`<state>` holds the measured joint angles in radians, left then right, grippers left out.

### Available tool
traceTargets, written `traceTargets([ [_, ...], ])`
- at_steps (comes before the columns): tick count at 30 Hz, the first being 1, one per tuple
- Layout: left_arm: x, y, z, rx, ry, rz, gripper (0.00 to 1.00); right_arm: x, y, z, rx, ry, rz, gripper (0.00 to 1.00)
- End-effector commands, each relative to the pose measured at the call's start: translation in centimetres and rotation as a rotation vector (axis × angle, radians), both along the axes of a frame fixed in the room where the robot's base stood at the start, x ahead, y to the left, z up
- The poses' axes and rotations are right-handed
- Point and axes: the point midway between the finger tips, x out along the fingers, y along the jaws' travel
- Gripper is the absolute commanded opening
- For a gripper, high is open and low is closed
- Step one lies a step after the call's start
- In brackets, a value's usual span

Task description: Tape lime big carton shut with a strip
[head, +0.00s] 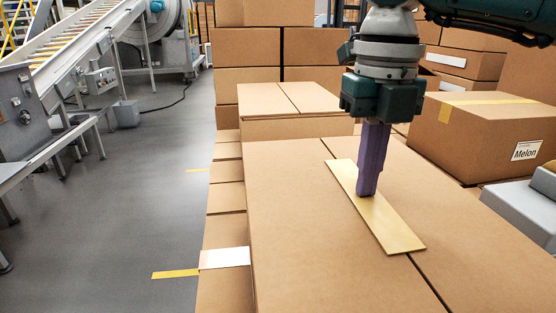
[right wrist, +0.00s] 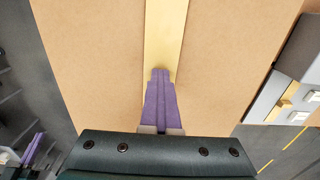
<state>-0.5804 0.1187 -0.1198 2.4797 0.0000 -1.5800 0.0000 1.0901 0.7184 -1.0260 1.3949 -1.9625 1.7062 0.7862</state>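A large brown carton (head: 300,220) fills the middle of the head view, its top flaps closed along a centre seam. No label naming it shows. A pale gold strip (head: 404,235) lies along the seam, flat as far as I can see. My right gripper (head: 366,194) points straight down with its purple fingers together, tips at the strip near its middle. The right wrist view shows the strip (right wrist: 165,30) running ahead from the fingertips (right wrist: 160,72). Whether the fingers pinch it is hidden. Purple parts at lower left of that view look like my left gripper (right wrist: 32,152), partly cut off.
A carton labelled Melon (head: 480,138) with yellow tape stands at right. A grey device (head: 525,210) stands nearer at right. Cartons (head: 290,98) are stacked behind. A conveyor (head: 75,35) is at left, with open grey floor (head: 150,160) between.

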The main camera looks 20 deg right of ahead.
Motion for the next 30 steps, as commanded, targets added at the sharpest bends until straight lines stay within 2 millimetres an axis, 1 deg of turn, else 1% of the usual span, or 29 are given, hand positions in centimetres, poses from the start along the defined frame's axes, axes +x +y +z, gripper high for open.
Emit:
traceTargets([
  [1, 0.00, 0.01, -0.17, 0.000, 0.000, 0.000, 0.00, -0.01, -0.01, -0.23, 0.000, 0.000, 0.000, 0.00],
  [11, 0.00, 0.00, -0.07, 0.000, 0.000, 0.000, 0.00, -0.01, -0.02, -0.19, -0.001, 0.000, 0.000, 0.00],
  [18, 0.01, 0.01, -0.07, 0.000, -0.001, 0.000, 0.00, -0.04, -0.03, -0.22, -0.002, 0.001, 0.000, 0.27],
  [20, 0.00, 0.01, -0.07, 0.000, -0.001, 0.000, 0.00, -0.05, -0.03, -0.23, -0.001, 0.002, 0.000, 0.32],
  [27, 0.02, 0.01, -0.08, 0.000, -0.001, -0.001, 0.00, -0.08, -0.02, -0.25, -0.001, 0.003, 0.000, 0.32],
  [30, 0.02, 0.01, -0.17, 0.000, -0.001, -0.001, 0.00, -0.02, -0.01, 0.09, -0.001, 0.001, 0.000, 0.32],
])
